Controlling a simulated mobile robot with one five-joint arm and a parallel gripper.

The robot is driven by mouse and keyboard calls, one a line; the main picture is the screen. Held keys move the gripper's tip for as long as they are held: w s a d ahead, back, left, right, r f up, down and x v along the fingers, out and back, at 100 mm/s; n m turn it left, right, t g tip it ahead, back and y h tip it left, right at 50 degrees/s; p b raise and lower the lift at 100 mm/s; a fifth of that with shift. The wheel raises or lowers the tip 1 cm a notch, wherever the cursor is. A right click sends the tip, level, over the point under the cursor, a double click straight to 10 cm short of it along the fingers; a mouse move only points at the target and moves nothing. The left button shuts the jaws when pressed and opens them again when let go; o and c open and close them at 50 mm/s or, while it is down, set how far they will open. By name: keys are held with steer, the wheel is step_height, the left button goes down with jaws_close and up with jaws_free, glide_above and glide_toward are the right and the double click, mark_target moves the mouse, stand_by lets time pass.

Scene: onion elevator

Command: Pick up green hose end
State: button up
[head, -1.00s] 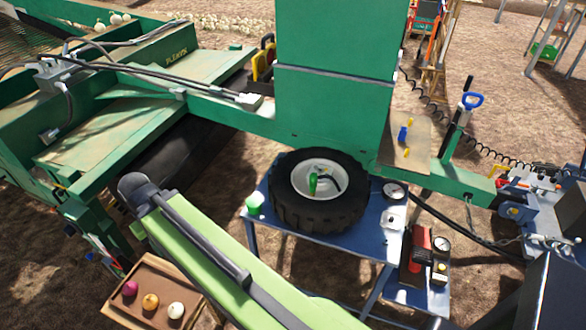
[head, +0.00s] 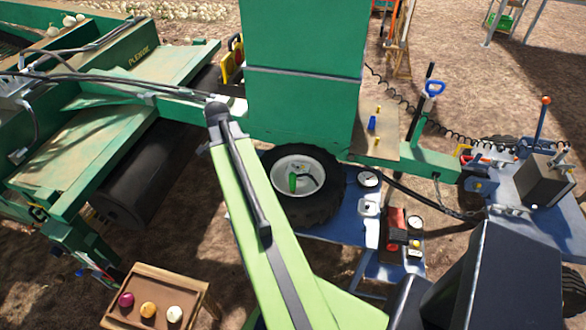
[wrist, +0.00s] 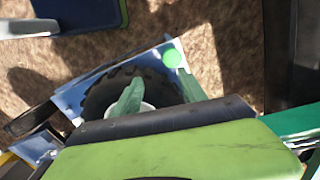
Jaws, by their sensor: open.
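I cannot make out the hose end in the wrist view.
A green-topped round item (wrist: 171,57) stands on the table near the right finger. A red device (head: 396,220) and gauges are right of the tyre. The green machine post (head: 305,90) rises close behind it. A wooden tray (head: 150,300) with three onions stands lower left.

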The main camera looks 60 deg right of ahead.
mark_target(293, 181)
steer(key=s+d+r+m+p, duration=0.25)
steer(key=s+d+m, duration=0.25)
steer(key=s+d, duration=0.3)
steer(key=s+d+r+m+p, duration=0.1)
steer(key=s+d+r+m, duration=0.2)
steer(key=s+d+m, duration=0.35)
steer(key=shift+n, duration=0.85)
steer(key=f+b, duration=0.4)
steer(key=d+f+b, duration=0.1)
steer(key=f+b, duration=0.3)
steer(key=d+f+b, duration=0.1)
steer(key=f+b, duration=0.3)
steer(key=shift+s+f, duration=0.2)
steer(key=shift+f, duration=0.1)
steer(key=shift+r, duration=0.1)
steer(key=f+b, duration=0.1)
steer(key=b, duration=0.1)
steer(key=f+b, duration=0.1)
steer(key=f, duration=0.1)
steer(key=a+f+b, duration=0.1)
steer(key=f+b, duration=0.1)
steer(key=shift+f+b, duration=0.2)
steer(key=shift+b, duration=0.15)
steer(key=shift+r, duration=0.2)
jaws_close()
